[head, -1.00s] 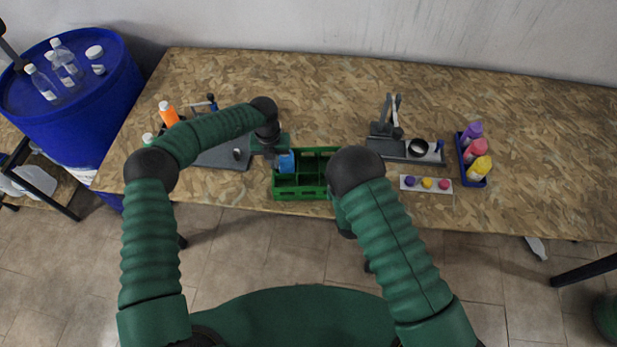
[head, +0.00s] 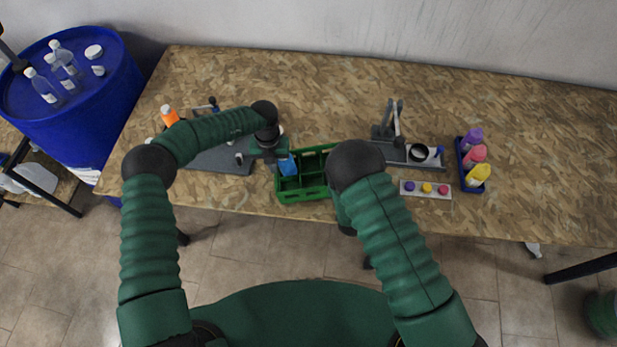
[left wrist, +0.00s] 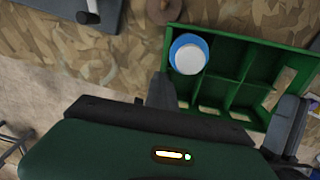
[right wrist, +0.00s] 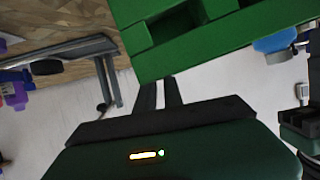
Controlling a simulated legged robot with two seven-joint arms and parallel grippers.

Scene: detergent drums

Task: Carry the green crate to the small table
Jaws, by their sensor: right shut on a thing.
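The green crate (head: 308,197) is at the front edge of the long table, turned slightly. It has several compartments; a blue bottle with a white cap (left wrist: 190,58) stands in a corner one, also visible in the head view (head: 288,167). My left gripper (left wrist: 225,100) is at the crate's left end with its fingers wide apart over the near side. My right gripper (right wrist: 160,85) is shut on the crate's green wall (right wrist: 210,50); in the head view my right arm hides it. I cannot tell for sure which surface is the small table.
A blue drum (head: 85,110) with clear bottles stands at the left, beside a low wooden-topped stand (head: 62,188). The long table (head: 300,75) holds grey fixtures, a blue tray of coloured bottles (head: 470,188) and a white strip (head: 425,196). The table's back is clear.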

